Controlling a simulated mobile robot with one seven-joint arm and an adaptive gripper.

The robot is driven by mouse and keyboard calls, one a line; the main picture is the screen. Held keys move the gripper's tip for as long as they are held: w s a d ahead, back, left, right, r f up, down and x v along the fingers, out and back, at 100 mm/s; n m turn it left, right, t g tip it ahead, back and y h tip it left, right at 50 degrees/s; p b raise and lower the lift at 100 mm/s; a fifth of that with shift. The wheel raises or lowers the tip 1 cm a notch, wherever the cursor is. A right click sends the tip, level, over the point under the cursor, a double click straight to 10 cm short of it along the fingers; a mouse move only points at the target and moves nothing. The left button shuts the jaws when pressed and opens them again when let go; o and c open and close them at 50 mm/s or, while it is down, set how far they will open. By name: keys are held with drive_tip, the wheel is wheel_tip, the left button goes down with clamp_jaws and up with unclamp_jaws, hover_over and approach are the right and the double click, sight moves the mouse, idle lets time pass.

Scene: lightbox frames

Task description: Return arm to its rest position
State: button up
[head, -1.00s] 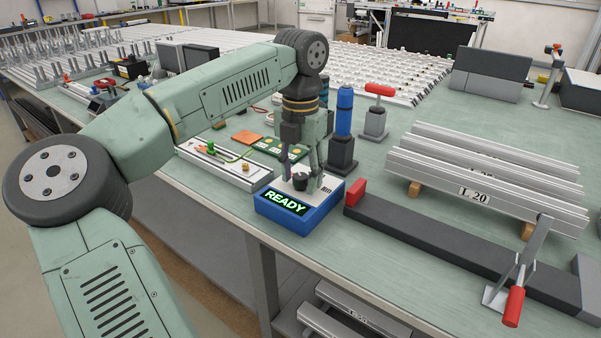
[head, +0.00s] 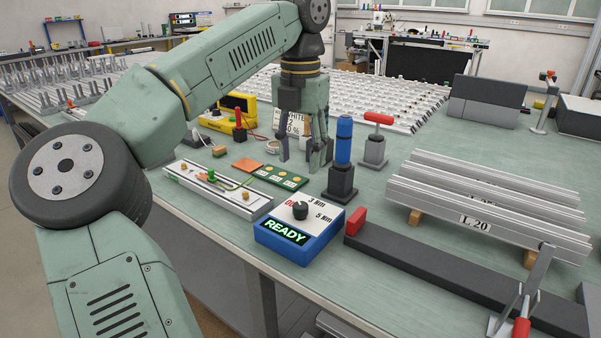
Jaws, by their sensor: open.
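My gripper (head: 302,158) hangs from my pale green arm, pointing down above the bench, behind the blue torque unit. Its fingers are apart and I see nothing held between them. The blue torque unit (head: 318,249) sits at the bench's front edge, with a lit "READY" display and a black knob (head: 300,210) on its white top. The dial markings "3 Nm" and "5 Nm" show beside the knob. My gripper is clear of the knob.
A blue-handled tool in a black stand (head: 341,185) is close to the right of my gripper. A red-handled clamp (head: 375,140) stands beyond it. Aluminium profiles (head: 480,205) fill the right side.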

drive_tip(key=shift+r, duration=0.4)
